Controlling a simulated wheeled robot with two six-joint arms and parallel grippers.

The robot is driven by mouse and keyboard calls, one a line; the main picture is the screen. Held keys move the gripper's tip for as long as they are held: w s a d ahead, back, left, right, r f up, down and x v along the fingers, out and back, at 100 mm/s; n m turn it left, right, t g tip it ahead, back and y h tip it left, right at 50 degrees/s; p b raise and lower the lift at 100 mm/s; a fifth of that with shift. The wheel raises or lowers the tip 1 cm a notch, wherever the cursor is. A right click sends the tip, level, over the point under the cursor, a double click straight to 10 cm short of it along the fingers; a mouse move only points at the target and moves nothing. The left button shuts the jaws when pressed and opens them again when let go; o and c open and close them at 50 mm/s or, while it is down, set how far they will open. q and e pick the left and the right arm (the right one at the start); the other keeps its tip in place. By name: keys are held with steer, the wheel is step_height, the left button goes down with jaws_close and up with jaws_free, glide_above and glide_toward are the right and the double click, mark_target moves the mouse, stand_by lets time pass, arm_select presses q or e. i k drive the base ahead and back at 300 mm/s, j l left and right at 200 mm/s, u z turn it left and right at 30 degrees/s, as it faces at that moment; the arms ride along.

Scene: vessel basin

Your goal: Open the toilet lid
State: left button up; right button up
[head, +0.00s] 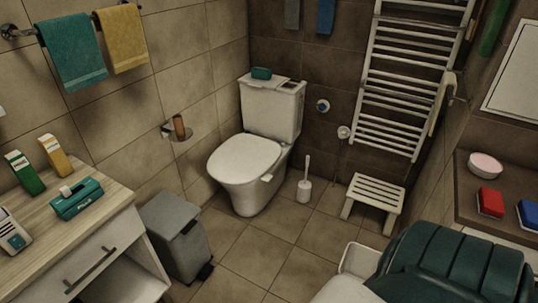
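The white toilet (252,195) stands against the back wall, left of the middle of the head view. Its lid (244,157) is down and lies flat over the bowl. A small pale tab (267,178) sticks out at the lid's right front edge. The white tank (272,112) rises behind the lid, with a small teal box (261,73) on its top. Neither of my grippers is in the picture, and nothing touches the lid.
A grey pedal bin (178,235) and a wooden-topped cabinet (100,215) stand at left. A toilet brush (305,188) and white stool (374,196) are right of the toilet. A large dark green ribbed object (455,262) fills the lower right. Tiled floor (255,255) before the toilet is clear.

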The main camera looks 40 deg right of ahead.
mark_target(243, 158)
steer(key=z, duration=1.05)
steer(key=i+l+z, duration=0.15)
steer(key=i+z, duration=0.15)
steer(key=i, duration=0.25)
